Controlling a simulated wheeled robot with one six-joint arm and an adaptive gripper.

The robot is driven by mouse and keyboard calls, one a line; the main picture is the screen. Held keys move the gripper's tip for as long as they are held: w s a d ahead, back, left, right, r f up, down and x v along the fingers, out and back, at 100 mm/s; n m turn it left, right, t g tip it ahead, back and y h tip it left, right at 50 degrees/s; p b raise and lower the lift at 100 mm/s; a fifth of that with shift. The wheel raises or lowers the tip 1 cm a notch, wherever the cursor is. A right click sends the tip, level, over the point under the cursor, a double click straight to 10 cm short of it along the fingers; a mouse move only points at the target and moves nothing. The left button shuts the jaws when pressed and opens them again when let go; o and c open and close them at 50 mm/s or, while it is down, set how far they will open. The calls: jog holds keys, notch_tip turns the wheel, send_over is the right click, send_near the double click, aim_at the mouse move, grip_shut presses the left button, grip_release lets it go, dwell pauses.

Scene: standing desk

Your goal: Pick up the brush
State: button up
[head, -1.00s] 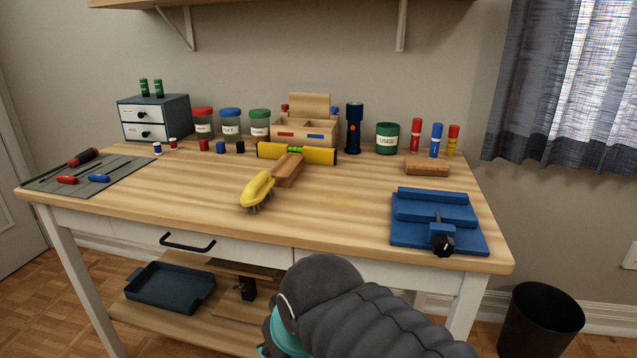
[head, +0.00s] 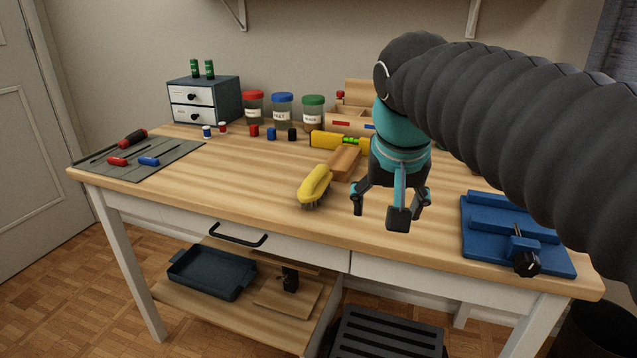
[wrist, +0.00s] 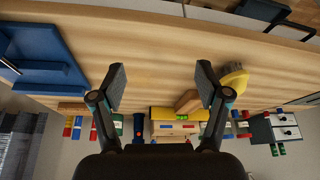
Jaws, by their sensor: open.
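The brush (head: 316,186) has a yellow handle or back with dark bristles pointing down and lies near the front middle of the desk. Its yellow end touches or overlaps a brown wooden block (head: 345,161) behind it; I cannot tell whether they are joined. My gripper (head: 392,214) points down, open and empty, to the right of the brush and apart from it. In the wrist view the brush (wrist: 233,80) shows beside the right finger, partly covered by it, and the open fingers (wrist: 160,82) have nothing between them but the desk top.
A yellow level (head: 325,140) lies behind the block. A blue vise (head: 515,235) sits at the right. A grey mat with screwdrivers (head: 170,160) lies at the left. Jars (head: 283,110) and a drawer box (head: 205,100) stand at the back. Desk left of the brush is clear.

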jog(key=w+a+r+m, duration=0.1)
jog(key=w+a+r, duration=0.6)
jog(key=w, duration=0.1)
jog(key=m+h, duration=0.1)
jog(key=m, duration=0.1)
send_near(315, 173)
jog(key=b+x, duration=0.1)
jog(key=x, duration=0.4)
jog(key=shift+w+d+f+b, duration=0.15)
jog(key=shift+w+b, duration=0.15)
jog(key=shift+b, duration=0.05)
jog(key=shift+s+b+x, duration=0.2)
jog(key=shift+b+x, duration=0.25)
jog(key=shift+x, duration=2.2)
jog(key=c, duration=1.3)
